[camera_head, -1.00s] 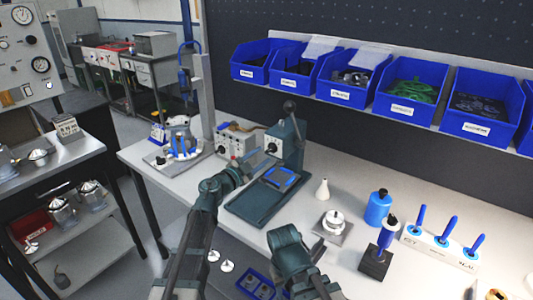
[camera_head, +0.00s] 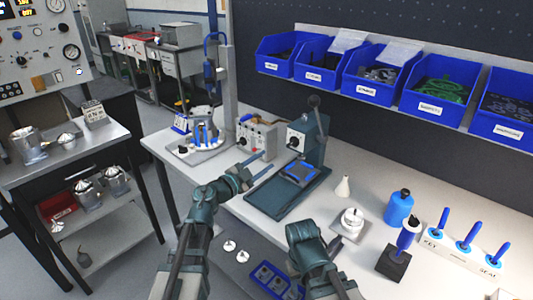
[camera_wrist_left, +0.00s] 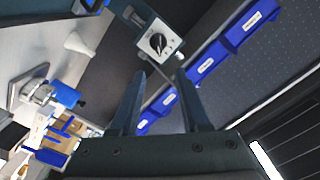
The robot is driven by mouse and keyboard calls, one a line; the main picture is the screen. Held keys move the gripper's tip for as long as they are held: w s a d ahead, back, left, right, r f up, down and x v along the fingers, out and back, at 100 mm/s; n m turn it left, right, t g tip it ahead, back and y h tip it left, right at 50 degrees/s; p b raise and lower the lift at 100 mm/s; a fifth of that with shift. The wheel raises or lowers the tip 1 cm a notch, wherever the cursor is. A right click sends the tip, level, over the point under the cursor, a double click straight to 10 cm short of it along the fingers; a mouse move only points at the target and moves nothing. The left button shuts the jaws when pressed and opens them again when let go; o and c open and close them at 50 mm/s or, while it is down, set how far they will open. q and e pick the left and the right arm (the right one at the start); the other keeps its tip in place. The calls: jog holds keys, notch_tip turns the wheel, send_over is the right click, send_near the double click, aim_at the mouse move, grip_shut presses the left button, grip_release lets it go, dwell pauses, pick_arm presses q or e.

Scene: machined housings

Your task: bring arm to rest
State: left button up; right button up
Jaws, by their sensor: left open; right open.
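My left arm comes up from the bottom in the head view. Its gripper (camera_head: 264,168) is open and empty, over the bench just left of the dark green press (camera_head: 290,188). In the left wrist view the two dark fingers (camera_wrist_left: 160,88) stand apart with nothing between them. The press's dial box (camera_wrist_left: 157,42) shows beyond the fingertips, apart from them. My right arm (camera_head: 308,245) is bent low at the bottom middle of the head view.
The white bench (camera_head: 270,222) holds a control box (camera_head: 257,137), a fixture (camera_head: 203,130), a blue bottle (camera_head: 398,208), a white cone (camera_head: 342,187) and a rack of blue-handled tools (camera_head: 462,248). Blue bins (camera_head: 376,77) hang behind. A steel cart (camera_head: 70,160) stands left.

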pick_arm(q)
jog(key=w+a+n+t+y+p, duration=0.1)
jog(key=w+a+n+t+y, duration=0.15)
jog(key=a+n+y, duration=0.55)
jog(key=s+f+n+g+y+p, duration=0.1)
jog(key=s+f+n+g+y, duration=0.45)
jog(key=f, duration=0.25)
jog(key=s+d+f+g, duration=0.3)
jog(key=s+g, duration=0.1)
jog(key=s, duration=0.4)
jog(key=s+d+f+m+g+h, duration=0.1)
jog(key=s+d+f+g, duration=0.2)
jog(key=s, duration=0.5)
jog(key=s+d+f+g+p, duration=0.1)
jog(key=s+d+f+g, duration=0.3)
jog(key=s, duration=0.4)
jog(key=shift+f+g+h, duration=0.35)
jog(key=shift+f+g, duration=0.05)
